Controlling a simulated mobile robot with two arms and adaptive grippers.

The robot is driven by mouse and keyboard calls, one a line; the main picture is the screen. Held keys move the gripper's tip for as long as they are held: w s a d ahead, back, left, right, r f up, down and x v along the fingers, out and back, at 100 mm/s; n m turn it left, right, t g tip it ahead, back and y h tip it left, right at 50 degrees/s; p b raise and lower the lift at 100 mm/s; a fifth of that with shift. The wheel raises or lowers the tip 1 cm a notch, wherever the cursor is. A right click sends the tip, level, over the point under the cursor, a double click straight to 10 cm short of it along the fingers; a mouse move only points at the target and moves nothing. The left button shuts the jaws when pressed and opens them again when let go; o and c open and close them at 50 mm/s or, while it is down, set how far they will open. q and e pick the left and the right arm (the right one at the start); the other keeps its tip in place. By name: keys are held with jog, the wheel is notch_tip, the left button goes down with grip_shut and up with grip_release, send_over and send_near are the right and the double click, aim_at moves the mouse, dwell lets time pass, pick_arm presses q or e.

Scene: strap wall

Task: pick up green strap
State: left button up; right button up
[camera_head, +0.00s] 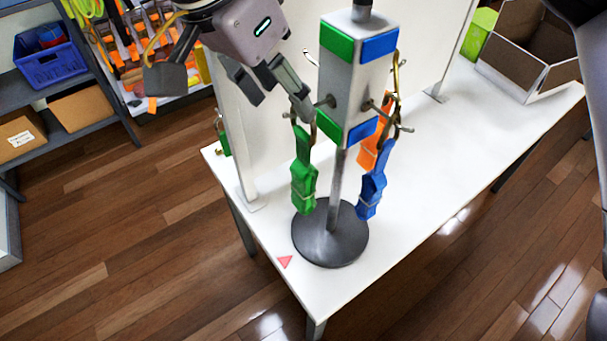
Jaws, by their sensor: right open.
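A green strap (304,182), bundled, hangs by a metal hook from a peg on the left side of a grey block (350,75) with green and blue patches, on a stand. My right gripper (272,94) is open at the upper left of the block. Its fingers point down, and the right fingertip is close to the hook above the green strap. I cannot tell whether they touch. Nothing shows between the fingers. A blue strap (371,190) and an orange strap (370,150) hang on the block's right side. My left gripper is not in view.
The stand's round black base (330,248) rests on a white table (425,200). A white panel (285,150) stands behind, with another green piece (222,138) at its left edge. An open box (525,55) is at the back right. Shelves with a blue basket (50,55) are left.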

aim_at(306, 137)
jog(key=x, duration=0.4)
jog(key=shift+w+d+f+p, duration=0.1)
jog(key=shift+w+f+p, duration=0.2)
jog(key=shift+p, duration=0.1)
jog(key=p+x, duration=0.1)
jog(key=x, duration=0.4)
jog(key=shift+d+f, duration=0.1)
jog(key=shift+f, duration=0.15)
jog(key=shift+w+d+f, duration=0.1)
jog(key=shift+d+f, duration=0.05)
jog(key=shift+f, duration=0.35)
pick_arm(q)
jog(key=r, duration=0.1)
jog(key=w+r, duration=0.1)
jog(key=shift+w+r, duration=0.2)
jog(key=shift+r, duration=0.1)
pick_arm(e)
jog(key=shift+c, duration=0.6)
grip_shut()
